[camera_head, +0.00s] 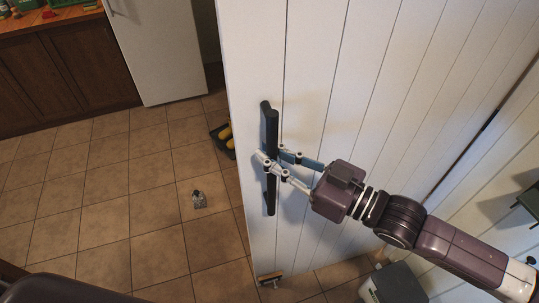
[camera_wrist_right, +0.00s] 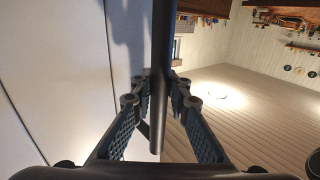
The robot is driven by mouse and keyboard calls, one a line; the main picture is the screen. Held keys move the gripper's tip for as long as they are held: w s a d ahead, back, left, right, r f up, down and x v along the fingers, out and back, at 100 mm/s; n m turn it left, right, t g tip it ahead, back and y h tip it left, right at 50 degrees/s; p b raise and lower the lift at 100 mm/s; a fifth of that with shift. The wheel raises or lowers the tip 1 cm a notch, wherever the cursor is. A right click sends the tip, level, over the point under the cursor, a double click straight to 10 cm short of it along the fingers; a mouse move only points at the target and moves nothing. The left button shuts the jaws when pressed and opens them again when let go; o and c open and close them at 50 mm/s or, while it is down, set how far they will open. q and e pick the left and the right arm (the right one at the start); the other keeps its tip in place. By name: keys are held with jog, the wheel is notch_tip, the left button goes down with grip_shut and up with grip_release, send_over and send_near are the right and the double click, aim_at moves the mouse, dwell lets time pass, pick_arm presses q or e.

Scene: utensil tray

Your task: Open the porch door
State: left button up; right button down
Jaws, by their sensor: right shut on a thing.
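The white planked porch door (camera_head: 325,70) fills the middle of the head view. Its black vertical bar handle (camera_head: 271,130) is near the door's left edge. My right gripper (camera_head: 270,162) is shut on the handle, a little below the bar's middle. In the right wrist view the handle (camera_wrist_right: 162,40) runs down between the two fingers (camera_wrist_right: 158,88), with the white door face (camera_wrist_right: 60,80) to the left. The door's left edge stands clear, with tiled floor beyond it. My left gripper is not in view.
Tiled floor (camera_head: 110,190) is mostly clear at left. A small grey object (camera_head: 198,199) stands on it. A white fridge-like cabinet (camera_head: 158,50), a brown counter (camera_head: 75,65) and yellow boots (camera_head: 225,132) are farther back. A grey box (camera_head: 395,284) is at the lower right.

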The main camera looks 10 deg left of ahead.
jog(key=shift+w+f, duration=0.15)
jog(key=shift+f, duration=0.15)
jog(key=c, duration=1.8)
grip_release()
jog(key=shift+d+r, duration=0.1)
jog(key=shift+c, duration=0.2)
jog(key=shift+r, duration=0.1)
jog(key=v, duration=1.2)
